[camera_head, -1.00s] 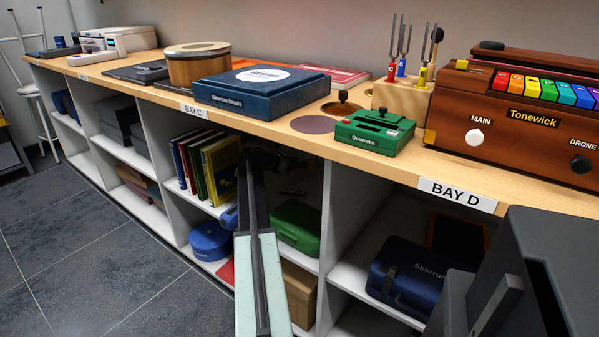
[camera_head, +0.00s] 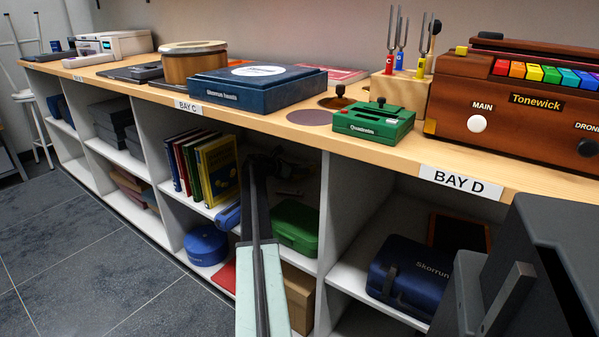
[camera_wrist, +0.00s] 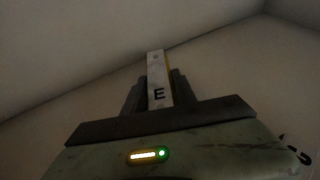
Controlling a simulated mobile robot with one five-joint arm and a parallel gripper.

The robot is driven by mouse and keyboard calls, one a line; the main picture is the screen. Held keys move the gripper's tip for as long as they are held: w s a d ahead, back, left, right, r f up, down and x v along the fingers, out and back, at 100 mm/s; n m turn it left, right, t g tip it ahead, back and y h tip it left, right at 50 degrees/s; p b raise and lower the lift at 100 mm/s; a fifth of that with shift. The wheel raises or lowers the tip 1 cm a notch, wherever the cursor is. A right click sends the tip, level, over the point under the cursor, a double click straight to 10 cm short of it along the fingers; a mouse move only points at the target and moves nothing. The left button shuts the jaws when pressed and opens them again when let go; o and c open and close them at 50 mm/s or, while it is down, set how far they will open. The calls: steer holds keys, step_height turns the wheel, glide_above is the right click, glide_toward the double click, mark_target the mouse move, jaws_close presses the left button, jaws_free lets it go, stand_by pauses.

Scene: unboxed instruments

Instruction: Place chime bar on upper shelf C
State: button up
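The chime bar (camera_wrist: 157,82) is a pale narrow bar marked E in the wrist view. My gripper (camera_wrist: 158,90) has a dark finger on each side of it and is shut on it. The bar points away from the gripper toward a plain pale surface. In the head view my gripper (camera_head: 270,162) is dark and small, inside the upper opening of bay C under the counter; the bar cannot be made out there. The upper shelf of bay C (camera_head: 203,208) bears books and is partly hidden by my arm.
Upright books (camera_head: 205,170) stand left of my arm, a green case (camera_head: 295,228) right of it. A white divider (camera_head: 337,200) separates the bay from bay D, which holds a blue case (camera_head: 405,275). The counter edge (camera_head: 300,135) runs above, with a green Quadratus box (camera_head: 373,122) on it.

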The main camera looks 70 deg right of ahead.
steer(key=o, duration=0.3)
steer(key=shift+o, duration=0.2)
steer(key=shift+r, duration=0.1)
steer(key=shift+w+a+r+p, duration=0.1)
steer(key=shift+a+r+p, duration=0.1)
steer(key=shift+p, duration=0.2)
steer(key=p+v, duration=0.2)
steer(key=v, duration=0.4)
steer(key=shift+w+a+r, duration=0.1)
steer(key=shift+w+a, duration=0.15)
steer(key=shift+a, duration=0.2)
